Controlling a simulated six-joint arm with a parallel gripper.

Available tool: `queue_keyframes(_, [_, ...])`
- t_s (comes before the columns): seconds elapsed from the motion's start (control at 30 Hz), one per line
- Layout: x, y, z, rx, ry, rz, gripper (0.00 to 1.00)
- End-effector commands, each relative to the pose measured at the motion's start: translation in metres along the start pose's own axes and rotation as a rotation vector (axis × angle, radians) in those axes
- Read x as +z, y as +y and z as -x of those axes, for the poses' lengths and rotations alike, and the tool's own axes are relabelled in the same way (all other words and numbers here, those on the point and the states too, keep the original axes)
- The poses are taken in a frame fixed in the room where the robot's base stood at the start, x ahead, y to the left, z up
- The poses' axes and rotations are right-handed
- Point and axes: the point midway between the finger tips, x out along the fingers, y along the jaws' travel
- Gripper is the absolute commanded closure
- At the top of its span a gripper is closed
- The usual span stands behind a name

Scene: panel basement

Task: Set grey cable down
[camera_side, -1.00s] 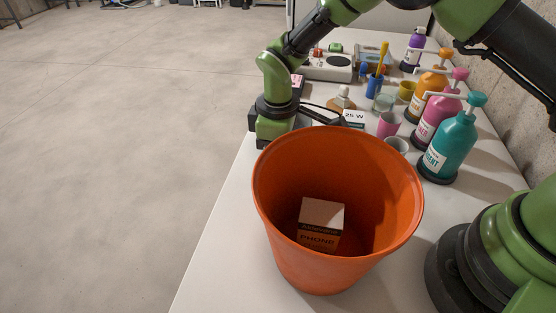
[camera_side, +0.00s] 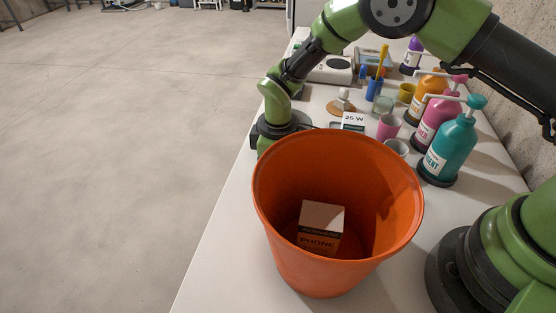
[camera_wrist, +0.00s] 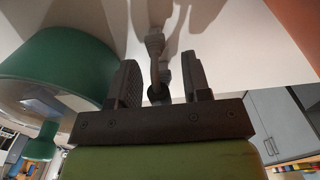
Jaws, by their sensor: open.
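In the wrist view, my gripper (camera_wrist: 161,80) is open, with its two dark jaws apart. The grey cable (camera_wrist: 154,42) shows between the jaws as a thick grey end, with gaps to both sides. It is close to the pale table surface, and dark shadows fall around it. I cannot tell whether it touches the table. In the side view, my wrist is low over the table behind the orange bucket, whose rim hides most of my gripper. I cannot make out the cable there.
The orange bucket (camera_side: 300,275) stands in front and holds a phone box (camera_side: 321,222). A 25 W box (camera_side: 353,121), pink cup (camera_side: 388,127) and teal pump bottle (camera_side: 451,147) stand to the right. Bare table (camera_side: 222,245) shows left of the bucket.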

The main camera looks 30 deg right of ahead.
Motion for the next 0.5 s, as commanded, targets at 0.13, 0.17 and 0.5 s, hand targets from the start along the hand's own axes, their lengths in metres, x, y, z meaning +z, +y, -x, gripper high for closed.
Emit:
queue_keyframes(0.13, [-0.001,0.000,0.011,0.001,0.003,0.001,0.56])
queue_keyframes(0.17, [-0.001,0.000,0.016,0.001,0.003,0.000,0.56])
queue_keyframes(0.5, [-0.001,0.000,0.089,0.003,0.005,0.000,0.56])
